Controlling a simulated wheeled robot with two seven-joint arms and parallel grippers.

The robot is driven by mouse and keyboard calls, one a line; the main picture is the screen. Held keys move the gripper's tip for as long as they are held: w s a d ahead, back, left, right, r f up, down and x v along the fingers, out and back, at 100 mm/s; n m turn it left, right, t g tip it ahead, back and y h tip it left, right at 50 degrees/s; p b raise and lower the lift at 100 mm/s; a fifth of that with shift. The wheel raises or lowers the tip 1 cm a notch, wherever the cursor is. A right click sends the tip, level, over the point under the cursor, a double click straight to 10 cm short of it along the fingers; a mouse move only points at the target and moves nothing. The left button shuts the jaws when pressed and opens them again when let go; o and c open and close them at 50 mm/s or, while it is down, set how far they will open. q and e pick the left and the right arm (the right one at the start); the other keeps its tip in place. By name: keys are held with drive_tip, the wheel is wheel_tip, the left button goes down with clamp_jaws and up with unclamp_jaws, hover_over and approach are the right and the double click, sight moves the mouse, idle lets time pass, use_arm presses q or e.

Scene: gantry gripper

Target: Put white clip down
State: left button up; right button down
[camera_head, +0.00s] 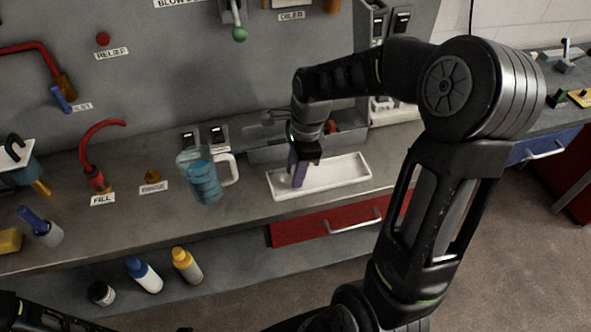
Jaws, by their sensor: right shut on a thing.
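My right gripper (300,172) points down over the left part of a shallow white tray (345,180) on the grey counter. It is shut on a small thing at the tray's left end. The white clip itself is hard to make out: a pale shape between the fingertips blends with the white tray, and the fingers hide part of it. I cannot tell whether it touches the tray floor. My left gripper is not in view; only dark arm parts show at the lower left edge.
A pitcher of blue liquid (205,182) stands left of the tray. A grey bin (262,152) sits behind it. Red hooked pipe (95,150) and a blue-handled fitting (45,232) are farther left. Bottles (187,265) stand on the lower shelf. The tray's right part is bare.

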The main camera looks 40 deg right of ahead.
drive_tip(key=shift+f, duration=0.15)
drive_tip(key=c, duration=1.3)
unclamp_jaws()
drive_tip(key=shift+c, duration=0.2)
wheel_tip(320, 180, up, 12)
drive_tip(key=d, duration=0.1)
drive_tip(key=shift+s+d+b, duration=0.25)
drive_tip(key=shift+d+b, duration=0.05)
drive_tip(key=shift+d, duration=0.05)
